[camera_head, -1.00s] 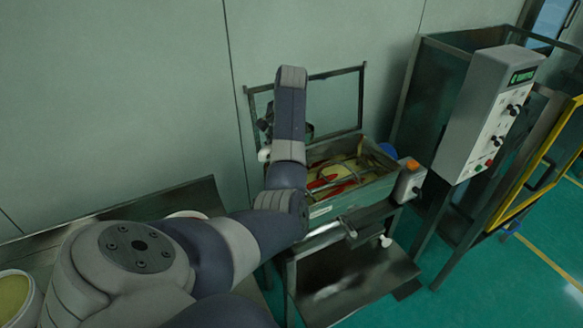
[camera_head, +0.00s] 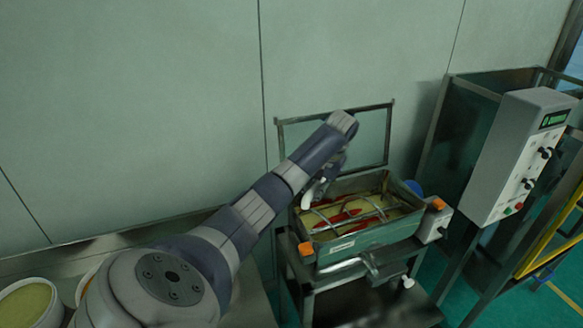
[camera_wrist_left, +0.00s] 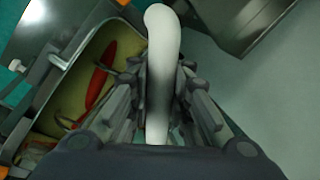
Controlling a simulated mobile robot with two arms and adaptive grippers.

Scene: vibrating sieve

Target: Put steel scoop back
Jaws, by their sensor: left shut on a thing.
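My left gripper (camera_head: 320,184) hangs at the upper left rim of the green sieve box (camera_head: 352,243). In the left wrist view its fingers (camera_wrist_left: 160,85) are shut on a pale, smooth, curved handle (camera_wrist_left: 163,35), which I take to be the steel scoop. The handle sticks out past the fingers, and the scoop's bowl cannot be made out. In the head view only a small whitish bit of it (camera_head: 309,197) shows by the gripper. My right gripper is not in view.
The sieve box holds yellow material, red pieces and metal bars. Its raised lid frame (camera_head: 390,135) stands behind. A grey control box (camera_head: 520,150) is at right. A tub of yellow material (camera_head: 28,302) stands on the metal bench (camera_head: 130,240) at left.

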